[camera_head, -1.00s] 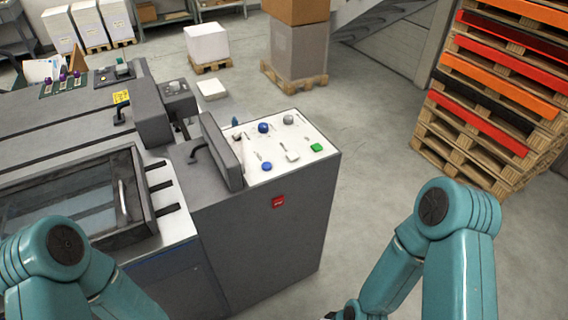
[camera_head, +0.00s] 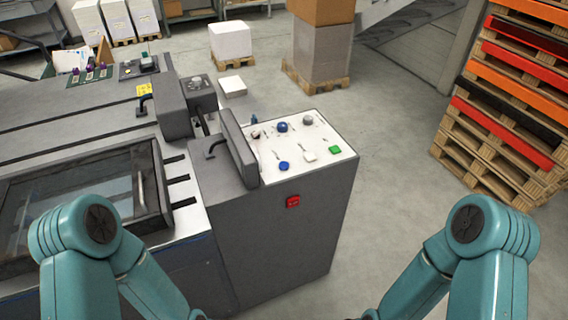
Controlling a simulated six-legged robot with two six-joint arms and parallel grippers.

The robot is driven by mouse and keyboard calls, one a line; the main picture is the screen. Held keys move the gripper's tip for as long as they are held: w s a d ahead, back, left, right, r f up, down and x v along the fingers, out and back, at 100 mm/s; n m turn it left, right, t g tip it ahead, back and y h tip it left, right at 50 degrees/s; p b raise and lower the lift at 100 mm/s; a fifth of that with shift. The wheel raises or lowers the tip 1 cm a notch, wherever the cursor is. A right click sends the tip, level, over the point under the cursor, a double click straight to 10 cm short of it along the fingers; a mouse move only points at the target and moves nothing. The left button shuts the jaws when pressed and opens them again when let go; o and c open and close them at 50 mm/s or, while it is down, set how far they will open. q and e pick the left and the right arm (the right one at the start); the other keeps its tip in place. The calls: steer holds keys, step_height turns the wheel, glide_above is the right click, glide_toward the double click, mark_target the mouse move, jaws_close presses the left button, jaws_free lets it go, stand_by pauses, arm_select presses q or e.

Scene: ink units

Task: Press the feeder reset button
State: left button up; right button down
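A white control panel (camera_head: 268,172) tops the grey machine cabinet (camera_head: 275,240) in the middle of the view. It carries two blue knobs or buttons, one at the back (camera_head: 282,126) and one nearer (camera_head: 284,166). It also has a grey knob (camera_head: 308,120), a white button (camera_head: 309,156) and a green button (camera_head: 335,150). A red button or switch (camera_head: 293,202) is on the cabinet's front face. I cannot read which is the feeder reset. My two teal arms show at lower left and lower right, apart from the panel. Both grippers are below the frame.
A raised grey cover with a handle (camera_head: 236,150) stands along the panel's left edge. A machine with a glass lid (camera_head: 75,195) fills the left. Stacked pallets (camera_head: 490,150) stand at the right. The floor (camera_head: 395,180) between cabinet and pallets is clear.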

arm_select(q)
jaws_close()
stand_by(1.5)
